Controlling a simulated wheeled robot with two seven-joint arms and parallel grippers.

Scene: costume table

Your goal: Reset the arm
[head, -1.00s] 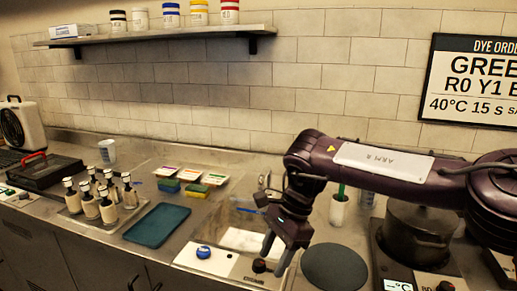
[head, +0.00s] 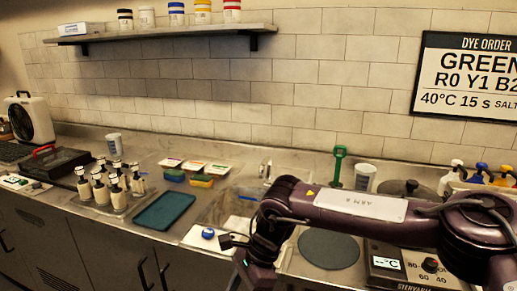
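My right arm (head: 360,204), dark purple with a white label plate, comes in from the right and reaches across the right half of the counter in the head view. Its gripper body (head: 252,266) hangs at the bottom edge, in front of the counter near the blue knob. The fingers are cut off by the frame, so I cannot see whether they are open or hold anything. My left gripper is not in view.
A dark round plate (head: 328,248) and a heater panel (head: 387,266) lie below the arm. A pot (head: 405,187) is partly hidden behind it. Pump bottles (head: 108,183), a teal mat (head: 164,211) and spray bottles (head: 478,174) stand or lie clear of the arm.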

